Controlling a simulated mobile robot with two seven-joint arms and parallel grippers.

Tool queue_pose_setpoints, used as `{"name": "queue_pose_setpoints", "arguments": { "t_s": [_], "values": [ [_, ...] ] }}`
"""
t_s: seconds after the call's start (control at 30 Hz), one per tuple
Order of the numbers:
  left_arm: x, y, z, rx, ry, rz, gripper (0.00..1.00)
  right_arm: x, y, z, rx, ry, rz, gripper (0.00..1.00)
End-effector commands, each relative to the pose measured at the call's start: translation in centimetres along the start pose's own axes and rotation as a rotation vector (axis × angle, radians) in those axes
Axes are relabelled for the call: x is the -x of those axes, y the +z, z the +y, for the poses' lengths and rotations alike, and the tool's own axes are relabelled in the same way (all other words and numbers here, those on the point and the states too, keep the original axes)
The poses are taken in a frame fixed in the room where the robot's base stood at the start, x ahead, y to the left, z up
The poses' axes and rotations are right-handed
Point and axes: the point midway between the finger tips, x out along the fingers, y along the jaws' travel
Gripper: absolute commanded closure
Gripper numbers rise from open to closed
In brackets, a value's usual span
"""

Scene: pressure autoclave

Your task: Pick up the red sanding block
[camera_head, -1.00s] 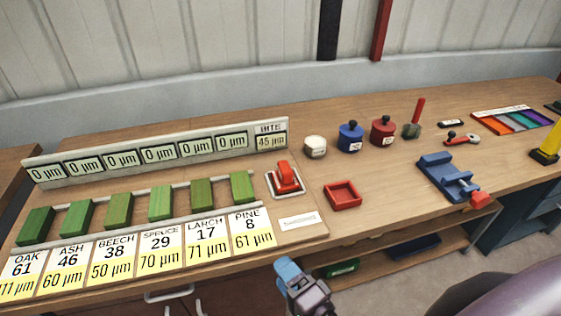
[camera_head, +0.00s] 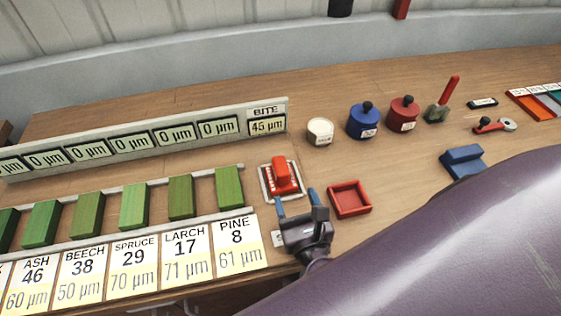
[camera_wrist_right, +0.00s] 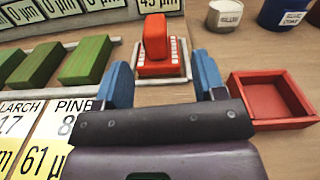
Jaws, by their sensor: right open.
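The red sanding block (camera_head: 282,175) stands on a small pale square plate on the workbench, below the BITE display in the head view. It has a raised red handle on top. It also shows in the right wrist view (camera_wrist_right: 156,45), at the top centre. My right gripper (camera_head: 298,200) is open and empty, its blue fingers pointing toward the block from the near side. In the right wrist view the fingers (camera_wrist_right: 162,82) stand apart, with the block ahead of and between them, not touching. My left gripper is not in view.
A red open tray (camera_head: 349,199) lies just right of my right gripper. Green wood blocks (camera_head: 229,187) stand in a row to the left behind printed cards. A white pot (camera_head: 320,131), a blue pot (camera_head: 363,121) and a dark red pot (camera_head: 403,114) stand behind. A blue vise (camera_head: 463,160) is at right.

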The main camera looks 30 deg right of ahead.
Motion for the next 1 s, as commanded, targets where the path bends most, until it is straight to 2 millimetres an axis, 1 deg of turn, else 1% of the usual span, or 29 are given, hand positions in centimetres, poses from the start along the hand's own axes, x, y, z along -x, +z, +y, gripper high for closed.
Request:
{"name": "queue_pose_setpoints", "arguments": {
  "t_s": [0.1, 0.17, 0.27, 0.4, 0.5, 0.6, 0.77, 0.87, 1.0],
  "values": [
    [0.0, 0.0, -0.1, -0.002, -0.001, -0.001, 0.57, 0.0, 0.0, -0.2, -0.065, -0.014, 0.002, 0.36],
    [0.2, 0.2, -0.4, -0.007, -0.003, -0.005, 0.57, -0.2, 0.0, -0.2, -0.078, -0.013, 0.000, 0.36],
    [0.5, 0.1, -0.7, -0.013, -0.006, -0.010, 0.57, -1.2, 0.2, -0.2, -0.085, -0.014, -0.002, 0.36],
    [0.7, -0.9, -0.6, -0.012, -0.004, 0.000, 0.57, -3.3, 0.3, -0.2, -0.084, -0.013, -0.003, 0.36],
    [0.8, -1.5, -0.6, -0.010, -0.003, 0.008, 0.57, -4.5, 0.2, -0.1, -0.083, -0.012, -0.002, 0.36],
    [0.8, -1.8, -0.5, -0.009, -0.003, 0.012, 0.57, -5.3, 0.1, -0.2, -0.082, -0.012, -0.002, 0.36],
    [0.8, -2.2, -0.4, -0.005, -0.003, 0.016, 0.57, -6.0, 0.1, -0.1, -0.082, -0.012, 0.000, 0.36],
    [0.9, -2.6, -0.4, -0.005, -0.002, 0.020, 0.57, -7.0, 0.3, 0.1, -0.081, -0.011, -0.003, 0.36],
    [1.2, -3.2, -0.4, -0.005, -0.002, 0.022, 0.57, -8.8, 0.4, 0.4, -0.080, -0.012, -0.002, 0.36]
  ]
}}
